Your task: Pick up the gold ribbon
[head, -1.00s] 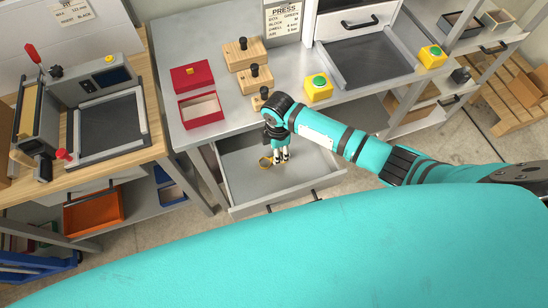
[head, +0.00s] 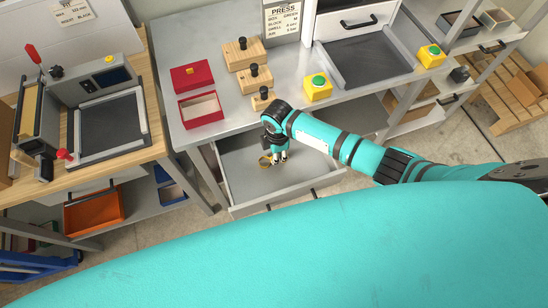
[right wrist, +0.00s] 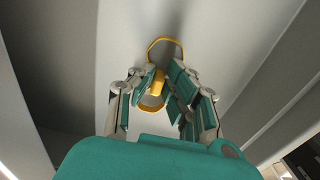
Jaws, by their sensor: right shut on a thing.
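The gold ribbon (right wrist: 157,83) is a small yellow-gold piece with a loop standing out beyond it. In the head view the ribbon (head: 264,161) shows in the open grey drawer (head: 236,180), at the left side of my fingers. My right gripper (head: 280,158) reaches down into the drawer. In the right wrist view my right gripper (right wrist: 160,95) has its fingers on both sides of the ribbon and is shut on it, with the loop past the fingertips. I cannot tell whether the ribbon touches the drawer floor. My left gripper is not in view.
The grey bench (head: 215,140) stands above the drawer. It holds a red box (head: 201,109), its red lid (head: 192,76), wooden blocks with black knobs (head: 244,53) and a yellow button box (head: 318,88). The rest of the drawer looks empty.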

